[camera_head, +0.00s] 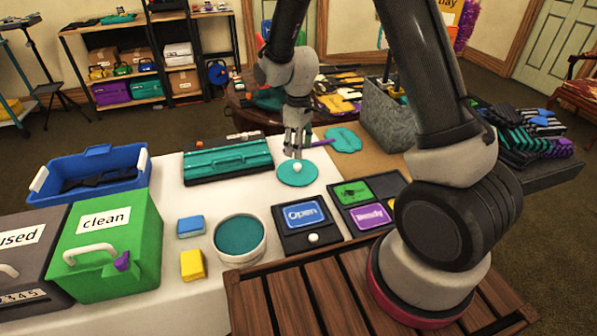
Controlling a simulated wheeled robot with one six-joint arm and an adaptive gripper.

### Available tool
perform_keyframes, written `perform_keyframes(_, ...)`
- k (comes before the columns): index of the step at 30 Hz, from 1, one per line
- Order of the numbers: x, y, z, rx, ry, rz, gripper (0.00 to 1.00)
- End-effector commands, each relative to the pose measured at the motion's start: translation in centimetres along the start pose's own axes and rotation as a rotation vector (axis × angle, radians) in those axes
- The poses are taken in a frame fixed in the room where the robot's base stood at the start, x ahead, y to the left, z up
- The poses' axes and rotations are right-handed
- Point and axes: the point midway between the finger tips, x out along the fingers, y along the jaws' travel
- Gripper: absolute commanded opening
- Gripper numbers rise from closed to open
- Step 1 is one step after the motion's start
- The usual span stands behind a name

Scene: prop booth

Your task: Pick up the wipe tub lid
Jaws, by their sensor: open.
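The wipe tub lid (285,176) is a flat teal disc with a small white knob (297,167) near its middle. It lies on the white table cover, behind the round white tub (240,262), which shows teal inside. My gripper (297,153) points down just above the knob, with its fingers open. I cannot tell whether the fingertips touch the knob or the lid.

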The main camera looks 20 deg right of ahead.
Motion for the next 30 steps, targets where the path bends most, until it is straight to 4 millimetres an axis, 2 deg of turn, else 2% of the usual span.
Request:
perform_keyframes(13,6.3,-0.4,-0.1,0.001,-0.004,-0.002,0.47)
perform_keyframes(16,7.0,-0.3,-0.2,0.001,-0.002,-0.001,0.47)
perform_keyframes(22,7.1,-0.3,-0.2,0.002,-0.001,-0.001,0.47)
perform_keyframes(23,7.1,-0.3,-0.2,0.002,-0.001,-0.001,0.45)
perform_keyframes(30,7.0,-0.3,-0.2,0.002,-0.001,-0.001,0.01)
